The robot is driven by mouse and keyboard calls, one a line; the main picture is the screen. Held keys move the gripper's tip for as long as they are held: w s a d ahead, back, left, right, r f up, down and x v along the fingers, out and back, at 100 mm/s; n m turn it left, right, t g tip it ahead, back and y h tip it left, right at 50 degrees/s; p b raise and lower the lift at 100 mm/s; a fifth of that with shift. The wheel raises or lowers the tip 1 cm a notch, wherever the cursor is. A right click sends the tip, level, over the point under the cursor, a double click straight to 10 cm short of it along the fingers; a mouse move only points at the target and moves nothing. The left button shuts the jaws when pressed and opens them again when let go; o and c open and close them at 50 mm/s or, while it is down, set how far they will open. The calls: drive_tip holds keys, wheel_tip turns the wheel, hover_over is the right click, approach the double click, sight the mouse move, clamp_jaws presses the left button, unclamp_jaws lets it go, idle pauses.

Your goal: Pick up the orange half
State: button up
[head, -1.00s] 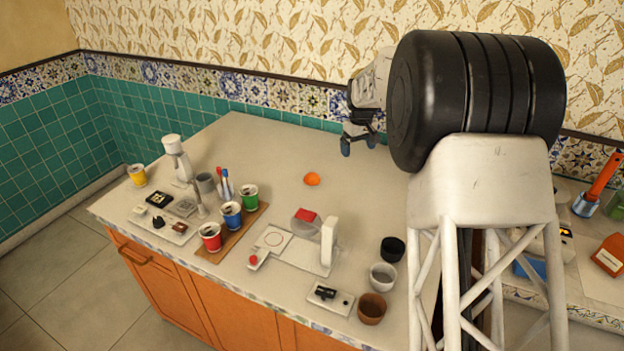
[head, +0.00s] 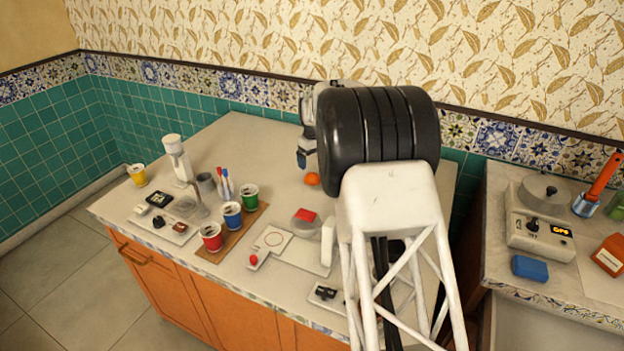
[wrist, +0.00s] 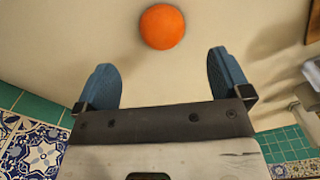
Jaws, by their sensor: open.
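The orange half (head: 312,179) lies on the worktop (head: 262,150) toward its back middle. It shows in the wrist view as a round orange shape (wrist: 162,26) at the top. My gripper (wrist: 168,78) is open and empty, its two blue fingers spread apart. The orange half is beyond the fingertips, roughly centred between them and not touching either. In the head view my gripper (head: 303,160) is just above and left of the orange half, partly hidden by my arm.
A board holds red, blue and green cups (head: 231,215). A white block (head: 328,240) and a red-topped container (head: 305,217) stand nearer the front. A second counter on the right holds a blue sponge-like block (head: 530,268).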

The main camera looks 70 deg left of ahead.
sight(313, 175)
drive_tip(key=shift+f, duration=1.2)
drive_tip(key=shift+s+d+f, duration=0.1)
drive_tip(key=shift+f, duration=2.5)
drive_tip(key=c, duration=1)
drive_tip(key=shift+r, duration=0.15)
drive_tip(key=shift+c, duration=0.2)
drive_tip(key=shift+r, duration=1.5)
drive_tip(key=shift+d+r, duration=0.15)
drive_tip(key=shift+r, duration=0.05)
drive_tip(key=shift+s+d+r, duration=0.2)
drive_tip(key=shift+s+d, duration=0.45)
drive_tip(key=shift+d, duration=1.9)
drive_tip(key=shift+s+d+r, duration=0.25)
drive_tip(key=shift+s+d, duration=0.35)
drive_tip(key=shift+d, duration=1.9)
drive_tip(key=shift+s+d+r, duration=0.2)
drive_tip(key=shift+s+d, duration=0.45)
drive_tip(key=shift+d, duration=1.9)
